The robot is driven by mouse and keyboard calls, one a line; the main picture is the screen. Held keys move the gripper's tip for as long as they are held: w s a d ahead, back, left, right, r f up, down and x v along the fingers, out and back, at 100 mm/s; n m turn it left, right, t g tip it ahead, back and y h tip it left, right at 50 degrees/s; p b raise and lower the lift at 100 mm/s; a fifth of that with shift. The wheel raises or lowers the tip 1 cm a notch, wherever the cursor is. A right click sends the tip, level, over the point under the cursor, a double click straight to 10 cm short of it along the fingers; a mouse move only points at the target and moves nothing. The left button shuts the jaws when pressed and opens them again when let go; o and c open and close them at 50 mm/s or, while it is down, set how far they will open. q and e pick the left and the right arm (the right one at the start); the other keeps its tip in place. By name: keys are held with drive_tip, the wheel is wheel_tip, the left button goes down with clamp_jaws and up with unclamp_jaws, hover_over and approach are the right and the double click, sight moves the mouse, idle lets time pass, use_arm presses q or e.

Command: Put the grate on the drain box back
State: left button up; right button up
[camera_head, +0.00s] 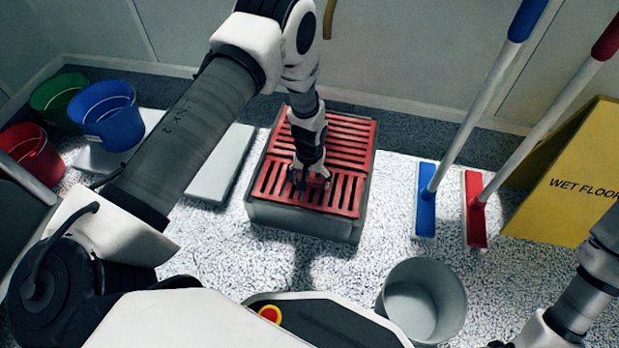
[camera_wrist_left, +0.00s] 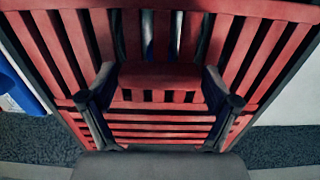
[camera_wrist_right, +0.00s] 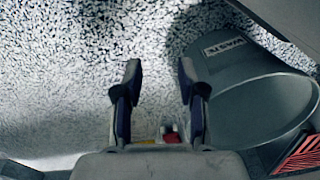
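The red slatted grate (camera_head: 335,145) lies over the top of the grey drain box (camera_head: 301,222). Small gaps between grate and rim cannot be judged. My left gripper (camera_head: 311,181) points down at the grate, near its middle. In the left wrist view its fingers (camera_wrist_left: 160,88) are spread wide, one on each side of a solid red part of the grate (camera_wrist_left: 160,75). Whether they press on it is unclear. My right gripper (camera_wrist_right: 158,80) is open and empty above the speckled floor; its fingertips are outside the head view.
A grey bucket (camera_head: 460,300) stands at front right, close to my right gripper. Blue (camera_head: 425,215) and red (camera_head: 475,215) floor tools and a yellow wet-floor sign (camera_head: 570,185) stand right. Red, green and blue (camera_head: 110,110) buckets stand left. Speckled floor is clear before the box.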

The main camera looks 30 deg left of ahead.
sight(309, 179)
use_arm(q)
drive_tip(key=shift+r, duration=0.1)
wheel_tip(309, 179, up, 12)
drive_tip(key=r+p, duration=0.1)
drive_tip(key=p, duration=0.5)
drive_tip(key=s+f+m, duration=0.1)
drive_tip(key=s+f, duration=0.2)
drive_tip(key=s, duration=1.1)
drive_tip(key=s+f+m, duration=0.2)
drive_tip(key=s+f, duration=0.1)
drive_tip(key=s, duration=1)
wheel_tip(309, 179, up, 41)
drive_tip(key=p, duration=4.1)
drive_tip(key=shift+d+r, duration=0.15)
drive_tip(key=shift+d, duration=0.25)
